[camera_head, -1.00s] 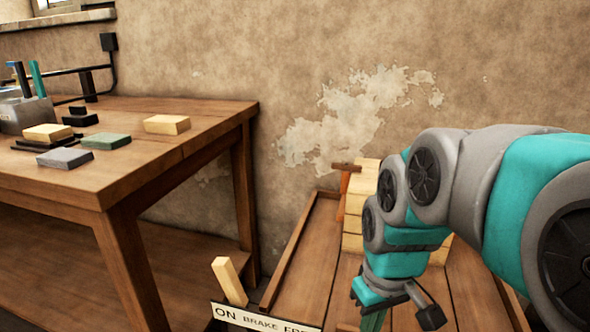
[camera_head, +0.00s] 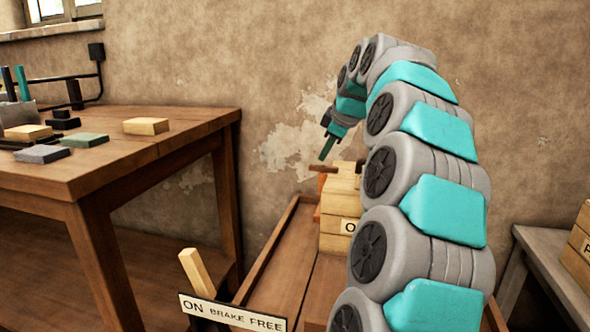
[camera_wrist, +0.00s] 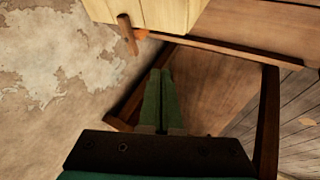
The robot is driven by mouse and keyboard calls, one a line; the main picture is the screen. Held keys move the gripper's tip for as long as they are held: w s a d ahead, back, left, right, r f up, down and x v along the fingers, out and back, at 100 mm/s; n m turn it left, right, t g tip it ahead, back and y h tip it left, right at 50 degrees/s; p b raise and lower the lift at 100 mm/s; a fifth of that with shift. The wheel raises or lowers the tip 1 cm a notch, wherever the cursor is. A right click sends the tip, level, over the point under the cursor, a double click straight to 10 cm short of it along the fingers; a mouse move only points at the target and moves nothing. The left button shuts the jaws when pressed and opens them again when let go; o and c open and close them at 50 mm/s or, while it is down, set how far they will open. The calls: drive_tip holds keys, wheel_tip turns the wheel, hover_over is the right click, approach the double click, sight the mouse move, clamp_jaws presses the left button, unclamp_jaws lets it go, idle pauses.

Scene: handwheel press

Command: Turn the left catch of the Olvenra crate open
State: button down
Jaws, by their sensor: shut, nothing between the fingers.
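The crate (camera_head: 340,225) is a pale wooden box with a label beginning with "O"; my arm hides its right side. At its top left is the left catch (camera_head: 323,168), a dark reddish-brown bar with orange below it. My gripper (camera_head: 325,156) points down close above the catch in the head view. In the wrist view the catch (camera_wrist: 127,33) is a brown peg beside the crate (camera_wrist: 165,12). There, the green fingers of my gripper (camera_wrist: 160,72) are together and empty, visibly apart from the catch. I cannot tell whether the catch is turned.
The crate stands on a rimmed wooden cart (camera_head: 262,270) with a brake lever (camera_head: 196,273) and an "ON BRAKE FREE" sign (camera_head: 232,314). A workbench (camera_head: 110,160) with several blocks is at left. The plaster wall (camera_head: 230,60) is close behind. Another crate (camera_head: 580,250) sits at right.

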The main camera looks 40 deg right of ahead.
sight(323, 169)
drive_tip(key=w+d+f, duration=0.4)
drive_tip(key=w+f, duration=0.4)
drive_tip(key=shift+w+d, duration=0.2)
drive_tip(key=shift+w, duration=0.05)
idle(0.4)
